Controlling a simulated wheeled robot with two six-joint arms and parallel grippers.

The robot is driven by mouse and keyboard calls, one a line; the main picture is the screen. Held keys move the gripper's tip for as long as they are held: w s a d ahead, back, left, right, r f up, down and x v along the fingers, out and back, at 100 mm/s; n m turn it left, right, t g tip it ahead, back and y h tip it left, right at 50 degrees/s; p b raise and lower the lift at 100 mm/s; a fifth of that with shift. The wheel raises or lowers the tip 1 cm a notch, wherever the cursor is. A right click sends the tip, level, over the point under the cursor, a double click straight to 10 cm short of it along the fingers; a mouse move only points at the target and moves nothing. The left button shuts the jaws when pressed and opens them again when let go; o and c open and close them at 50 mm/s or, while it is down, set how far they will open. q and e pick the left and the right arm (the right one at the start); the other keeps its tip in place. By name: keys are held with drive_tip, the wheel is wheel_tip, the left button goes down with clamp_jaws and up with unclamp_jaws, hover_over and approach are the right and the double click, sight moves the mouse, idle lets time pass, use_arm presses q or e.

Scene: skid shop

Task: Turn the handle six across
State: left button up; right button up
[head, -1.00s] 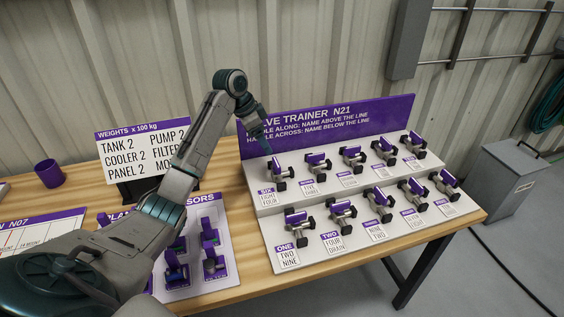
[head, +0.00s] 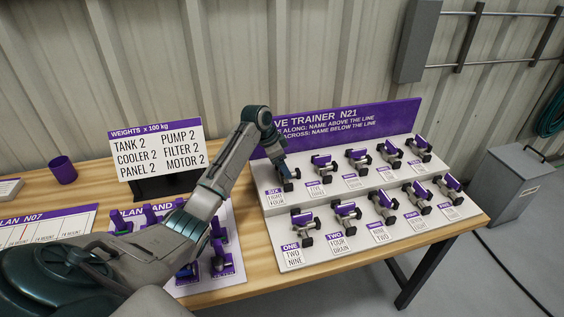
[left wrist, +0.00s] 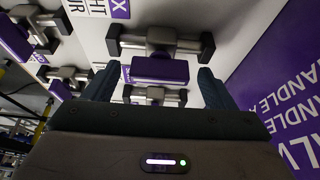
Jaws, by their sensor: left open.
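The valve labelled SIX (head: 289,186) is at the left end of the upper row on the valve trainer (head: 262,197). My left gripper (head: 285,168) points down at it from above and hides most of its handle in the head view. In the left wrist view the purple handle (left wrist: 160,70) lies parallel to its grey pipe (left wrist: 160,42), so it is along. My left gripper's open fingers (left wrist: 158,82) stand on either side of the handle's ends, with small gaps; contact is not visible. My right gripper is not in view.
Other valves with purple handles (head: 322,160) stand close by to the right and in the lower row. The trainer's purple back board (head: 400,118) rises just behind. A weights sign (head: 157,150) and a purple cup (head: 62,169) are to the left.

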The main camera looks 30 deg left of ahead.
use_arm(q)
drive_tip(key=c, duration=1)
drive_tip(key=shift+r, duration=0.1)
drive_tip(key=shift+s+d+r+n+p, duration=0.1)
drive_tip(key=shift+n+p, duration=0.3)
drive_tip(key=shift+p, duration=0.4)
drive_tip(key=n+y+p, duration=0.1)
drive_tip(key=n+p, duration=0.2)
drive_tip(key=n+y+p, duration=0.1)
drive_tip(key=n+p, duration=0.2)
drive_tip(key=p, duration=0.1)
drive_tip(key=n+t+y+p, duration=0.1)
drive_tip(key=n+p, duration=0.2)
drive_tip(key=p, duration=0.1)
drive_tip(key=shift+d+r+y, duration=0.1)
drive_tip(key=shift+d+y, duration=0.15)
drive_tip(key=shift+y, duration=0.05)
drive_tip(key=n+y+p, duration=0.1)
drive_tip(key=n+p, duration=0.2)
drive_tip(key=shift+d+n, duration=0.1)
drive_tip(key=shift+n, duration=0.3)
drive_tip(key=shift+n+g+y+p, duration=0.6)
drive_tip(key=shift+n+g+y, duration=0.15)
drive_tip(key=shift+n, duration=1.25)
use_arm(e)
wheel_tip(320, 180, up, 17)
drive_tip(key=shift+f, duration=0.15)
use_arm(q)
drive_tip(key=shift+f, duration=0.2)
